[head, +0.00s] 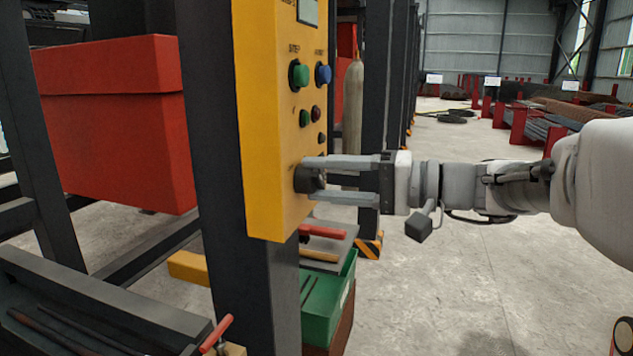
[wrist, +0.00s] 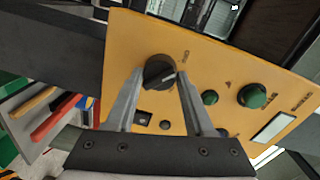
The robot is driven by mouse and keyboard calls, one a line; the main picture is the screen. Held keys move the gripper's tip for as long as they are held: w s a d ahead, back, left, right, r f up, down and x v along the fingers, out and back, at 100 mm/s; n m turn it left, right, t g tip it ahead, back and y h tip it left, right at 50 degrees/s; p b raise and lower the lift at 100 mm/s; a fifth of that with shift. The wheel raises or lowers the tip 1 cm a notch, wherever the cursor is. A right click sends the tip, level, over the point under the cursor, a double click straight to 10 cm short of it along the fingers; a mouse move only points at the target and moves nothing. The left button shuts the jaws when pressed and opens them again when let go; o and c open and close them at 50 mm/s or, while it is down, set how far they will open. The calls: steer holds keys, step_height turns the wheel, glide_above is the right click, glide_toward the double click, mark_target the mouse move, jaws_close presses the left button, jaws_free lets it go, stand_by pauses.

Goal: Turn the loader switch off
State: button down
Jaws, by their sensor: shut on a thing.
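The loader switch is a black rotary knob (head: 308,179) low on the yellow control panel (head: 268,120). My gripper (head: 312,178) reaches it from the right, with its two grey fingers above and below the knob. The fingers are shut on the knob. In the wrist view the knob (wrist: 158,72) sits between the fingertips, with a pale pointer mark on its face. Small lettering beside it is too blurred to read. The fingers hide part of the knob's sides.
Green (head: 299,75) and blue (head: 323,74) buttons sit higher on the panel, with smaller buttons below them. A dark post (head: 222,180) carries the panel. A green bin (head: 325,310) and a shelf with red-handled tools stand below. The floor at right is open.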

steer(key=shift+r, duration=0.1)
steer(key=shift+c, duration=1.4)
jaws_free()
steer(key=p+v, duration=0.3)
steer(key=v, duration=1.4)
steer(key=shift+d, duration=0.2)
steer(key=shift+s, duration=0.15)
